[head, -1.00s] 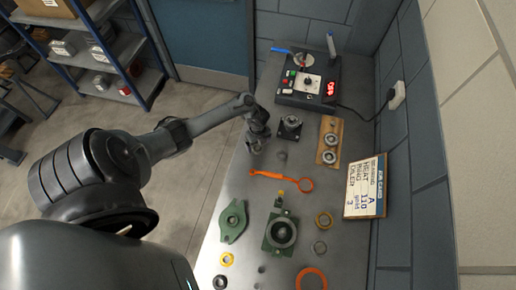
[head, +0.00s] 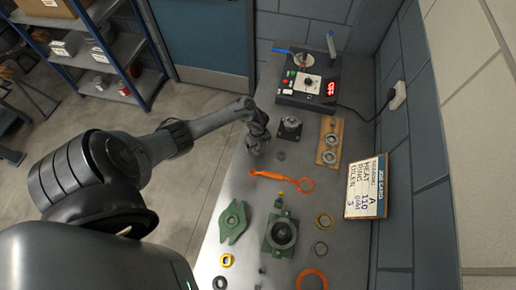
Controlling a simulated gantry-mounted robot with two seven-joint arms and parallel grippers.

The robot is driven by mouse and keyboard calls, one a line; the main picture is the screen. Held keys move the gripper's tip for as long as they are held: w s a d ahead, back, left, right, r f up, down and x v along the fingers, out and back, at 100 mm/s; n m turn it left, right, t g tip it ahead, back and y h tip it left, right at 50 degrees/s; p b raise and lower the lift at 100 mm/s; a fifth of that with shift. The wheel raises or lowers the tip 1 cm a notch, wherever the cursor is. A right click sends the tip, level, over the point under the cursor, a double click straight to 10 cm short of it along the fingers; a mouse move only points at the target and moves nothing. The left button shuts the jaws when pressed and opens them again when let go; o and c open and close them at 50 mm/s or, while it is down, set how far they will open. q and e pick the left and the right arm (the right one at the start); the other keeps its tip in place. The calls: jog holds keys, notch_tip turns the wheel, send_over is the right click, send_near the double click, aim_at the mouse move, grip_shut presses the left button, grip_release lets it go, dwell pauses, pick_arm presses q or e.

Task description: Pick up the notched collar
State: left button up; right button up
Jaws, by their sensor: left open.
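I cannot tell for sure which part is the notched collar, as notches are too small to make out. Ring-shaped parts on the grey bench (head: 240,185) include a grey ring (head: 321,249), a brass ring (head: 324,220), a yellow ring (head: 227,260), a dark ring (head: 220,283) and a small dark round part (head: 281,156). My left gripper (head: 256,150) points down over the bench's left side, left of the small dark part and apart from it. It is open, with nothing visible in it. My right gripper is out of view.
An orange tool (head: 281,180), a green flange (head: 233,221) and a green housing (head: 280,235) lie nearer. A black stand (head: 290,127), a wooden block with rings (head: 329,141) and a control box (head: 308,81) are further back. A job card (head: 366,187) stands at the right.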

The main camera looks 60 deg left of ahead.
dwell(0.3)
pick_arm(q)
jog(key=c, duration=1.1)
jog(key=shift+r, duration=0.1)
jog(key=shift+c, duration=0.2)
